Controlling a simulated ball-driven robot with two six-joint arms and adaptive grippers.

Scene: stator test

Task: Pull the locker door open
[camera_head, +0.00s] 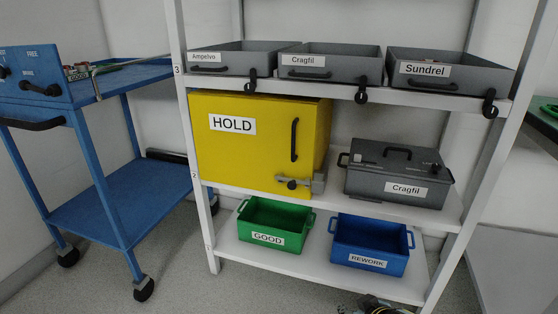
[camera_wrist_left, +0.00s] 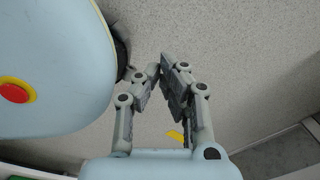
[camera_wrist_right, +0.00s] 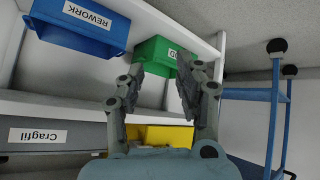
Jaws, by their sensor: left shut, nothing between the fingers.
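The yellow locker (camera_head: 321,135), with a HOLD label, stands on the middle shelf in the head view. Its door (camera_head: 240,160) looks closed. A black vertical handle (camera_head: 294,140) is on the door's right side, with a grey latch (camera_head: 297,184) at its lower right corner. A yellow part of the locker shows at the bottom of the right wrist view (camera_wrist_right: 165,136). My right gripper (camera_wrist_right: 160,66) is open and empty, facing the shelves, apart from the handle. My left gripper (camera_wrist_left: 160,72) is shut and empty above the floor. Neither gripper clearly shows in the head view.
A green GOOD bin (camera_head: 271,239) and blue REWORK bin (camera_head: 360,261) stand on the bottom shelf. A grey Cragfil case (camera_head: 385,172) sits right of the locker. Grey trays (camera_head: 331,63) line the top shelf. A blue cart (camera_head: 90,200) stands left, with floor between it and the shelves.

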